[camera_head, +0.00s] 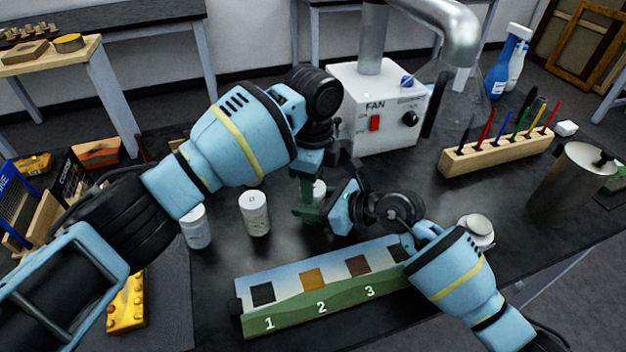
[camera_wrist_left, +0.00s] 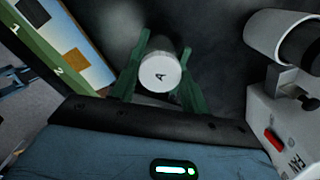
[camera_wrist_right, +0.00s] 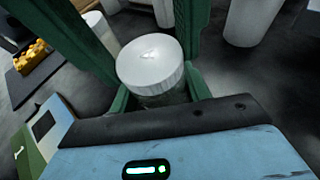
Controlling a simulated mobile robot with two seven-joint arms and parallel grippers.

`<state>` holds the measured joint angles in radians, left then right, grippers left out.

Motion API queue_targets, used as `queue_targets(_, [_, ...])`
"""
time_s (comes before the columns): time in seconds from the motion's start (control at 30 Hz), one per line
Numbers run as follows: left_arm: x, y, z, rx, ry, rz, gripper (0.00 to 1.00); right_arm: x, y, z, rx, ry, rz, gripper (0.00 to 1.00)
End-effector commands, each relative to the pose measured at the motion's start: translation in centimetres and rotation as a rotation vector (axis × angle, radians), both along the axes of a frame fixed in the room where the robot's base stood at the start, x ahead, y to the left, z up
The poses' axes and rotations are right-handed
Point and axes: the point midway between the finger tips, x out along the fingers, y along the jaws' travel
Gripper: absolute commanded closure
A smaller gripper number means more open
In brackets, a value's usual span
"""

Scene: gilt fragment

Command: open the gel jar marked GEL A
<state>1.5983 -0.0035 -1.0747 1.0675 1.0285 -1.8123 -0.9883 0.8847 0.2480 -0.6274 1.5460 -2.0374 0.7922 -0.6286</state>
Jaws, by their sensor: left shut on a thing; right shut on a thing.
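The GEL A jar (camera_head: 319,188) stands on the dark bench, mostly hidden by my grippers in the head view. Its white lid, marked A, faces up in the left wrist view (camera_wrist_left: 160,73). The lid is on the jar in the right wrist view (camera_wrist_right: 150,65). My left gripper (camera_head: 308,197) reaches down from above, its green fingers on either side of the lid. My right gripper (camera_head: 328,210) comes from the right, low, its fingers around the jar's body below the lid. Both are shut on the jar; exact contact is partly hidden.
Two other white-lidded jars (camera_head: 195,228) (camera_head: 254,213) stand to the left. A painted panel (camera_head: 330,302) with numbered squares lies in front. A white FAN box (camera_head: 372,85) stands behind. A wooden rack (camera_head: 497,152) and a metal pot (camera_head: 570,185) are at right.

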Motion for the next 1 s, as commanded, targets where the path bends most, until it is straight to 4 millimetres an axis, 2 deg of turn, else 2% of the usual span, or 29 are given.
queue_targets(0.4, [-0.12,-0.15,0.02,-0.002,0.005,0.740,0.82,0.06,-0.04,0.03,0.000,-0.001,-0.002,1.00])
queue_targets(0.53, [-0.13,-0.16,0.02,-0.001,0.006,0.920,0.82,0.06,-0.04,0.03,0.000,-0.001,-0.002,1.00])
queue_targets(0.7, [-0.08,-0.11,0.07,-0.001,0.003,1.030,0.82,0.05,-0.05,0.04,0.001,-0.001,-0.002,1.00])
queue_targets(1.0, [-0.07,-0.09,0.07,-0.001,0.003,1.036,0.82,0.06,-0.04,0.04,0.001,-0.001,-0.002,1.00])
